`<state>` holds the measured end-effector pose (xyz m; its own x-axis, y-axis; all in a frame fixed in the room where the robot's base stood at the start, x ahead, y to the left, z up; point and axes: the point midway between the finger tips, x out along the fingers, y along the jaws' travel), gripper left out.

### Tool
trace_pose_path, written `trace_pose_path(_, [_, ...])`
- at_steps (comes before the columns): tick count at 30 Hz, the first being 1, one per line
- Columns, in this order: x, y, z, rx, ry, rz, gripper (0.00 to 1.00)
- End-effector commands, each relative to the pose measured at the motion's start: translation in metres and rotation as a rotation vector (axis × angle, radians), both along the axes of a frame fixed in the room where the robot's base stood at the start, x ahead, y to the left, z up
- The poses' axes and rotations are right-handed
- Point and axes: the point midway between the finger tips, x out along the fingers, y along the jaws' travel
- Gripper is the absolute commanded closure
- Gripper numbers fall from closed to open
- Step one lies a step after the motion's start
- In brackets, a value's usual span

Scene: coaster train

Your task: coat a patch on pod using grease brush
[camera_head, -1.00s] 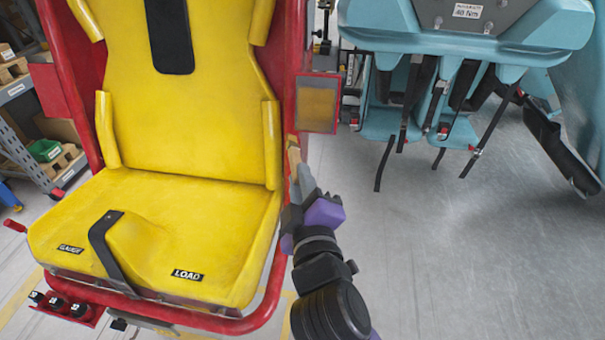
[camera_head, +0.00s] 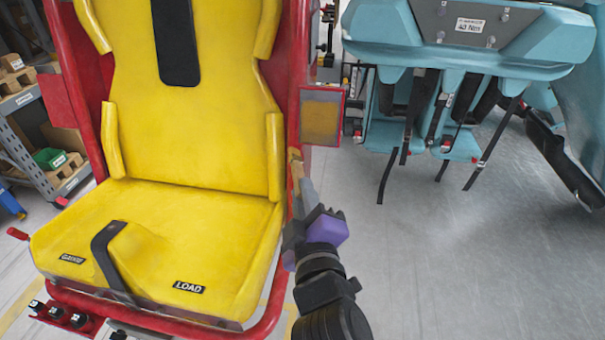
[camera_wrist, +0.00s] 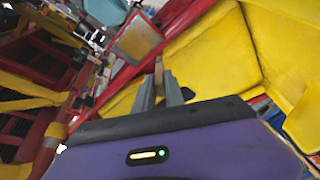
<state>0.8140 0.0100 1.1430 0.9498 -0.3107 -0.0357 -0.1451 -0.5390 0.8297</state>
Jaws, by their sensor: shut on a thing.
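My gripper (camera_head: 308,192) is shut on the grease brush (camera_head: 295,162), a slim tool with a tan tip that points up and away from me. The brush is upright beside the right red rail of the yellow seat pod (camera_head: 190,130). A square amber-brown patch (camera_head: 320,118) in a red border sits on the pod's right side, above and right of the brush tip; they look apart. In the wrist view, the brush (camera_wrist: 158,75) shows between the grey fingers (camera_wrist: 160,92), and the patch panel (camera_wrist: 137,37) is up and left. The jaws partly hide the brush.
A teal seat unit (camera_head: 465,40) with hanging black straps (camera_head: 390,165) stands at the back right. Shelving with bins (camera_head: 45,155) is at the left. A small red holder with black items (camera_head: 62,318) is at the seat's front left. Grey floor (camera_head: 440,260) at right is clear.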

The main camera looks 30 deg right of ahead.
Motion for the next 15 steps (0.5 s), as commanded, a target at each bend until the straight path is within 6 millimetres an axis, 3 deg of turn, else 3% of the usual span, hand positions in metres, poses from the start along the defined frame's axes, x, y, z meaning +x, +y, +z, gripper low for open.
trace_pose_path(15, [0.039, -0.029, -0.01, 0.0, -0.001, -0.002, 1.0])
